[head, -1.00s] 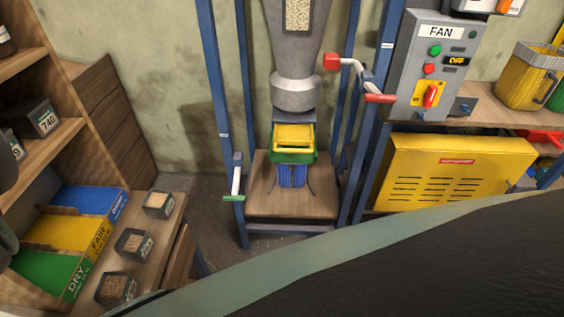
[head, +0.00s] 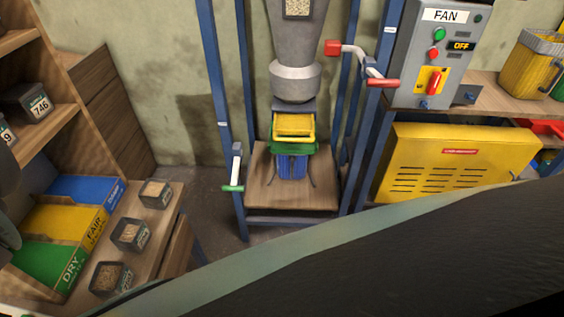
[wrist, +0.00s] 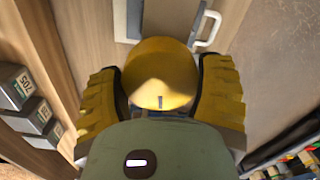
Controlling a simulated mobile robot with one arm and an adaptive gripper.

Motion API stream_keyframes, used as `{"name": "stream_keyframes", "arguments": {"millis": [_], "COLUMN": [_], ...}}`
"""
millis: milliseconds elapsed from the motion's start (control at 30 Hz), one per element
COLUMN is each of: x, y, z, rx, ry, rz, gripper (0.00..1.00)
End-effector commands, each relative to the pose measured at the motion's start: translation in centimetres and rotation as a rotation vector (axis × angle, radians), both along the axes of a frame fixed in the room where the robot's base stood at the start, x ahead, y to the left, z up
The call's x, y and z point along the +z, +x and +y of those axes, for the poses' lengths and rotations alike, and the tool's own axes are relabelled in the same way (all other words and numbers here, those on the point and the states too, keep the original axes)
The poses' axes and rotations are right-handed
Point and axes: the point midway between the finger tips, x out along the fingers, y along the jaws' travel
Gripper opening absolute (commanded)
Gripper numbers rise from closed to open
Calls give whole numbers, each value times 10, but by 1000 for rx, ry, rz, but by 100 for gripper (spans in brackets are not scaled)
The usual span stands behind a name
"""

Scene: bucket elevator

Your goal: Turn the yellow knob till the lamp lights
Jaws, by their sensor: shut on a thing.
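The yellow knob (wrist: 160,62) fills the upper middle of the wrist view. It is round, with a small dark mark on its near face. My gripper (wrist: 162,72) has one ribbed yellow finger on each side of it and is shut on it. The knob sits in front of a wooden surface with a grey-white plate behind it. Neither the gripper nor this knob can be made out in the head view. I cannot tell which lamp goes with the knob.
A grey FAN box (head: 437,60) with buttons and a display reading OFF is at the upper right. A hopper (head: 296,60) stands above a green and yellow bucket (head: 293,130). Labelled boxes (wrist: 22,92) lie left of my gripper. My own dark body covers the lower right.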

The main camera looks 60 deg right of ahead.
Motion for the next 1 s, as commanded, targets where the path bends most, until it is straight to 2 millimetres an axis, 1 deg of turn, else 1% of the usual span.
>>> {"name": "stream_keyframes", "arguments": {"millis": [100,1000], "x": [-2,0], "y": [1,-1], "z": [-2,-2], "rx": [-116,-971], "ry": [0,0], "rz": [1,-1], "gripper": [34,34]}}
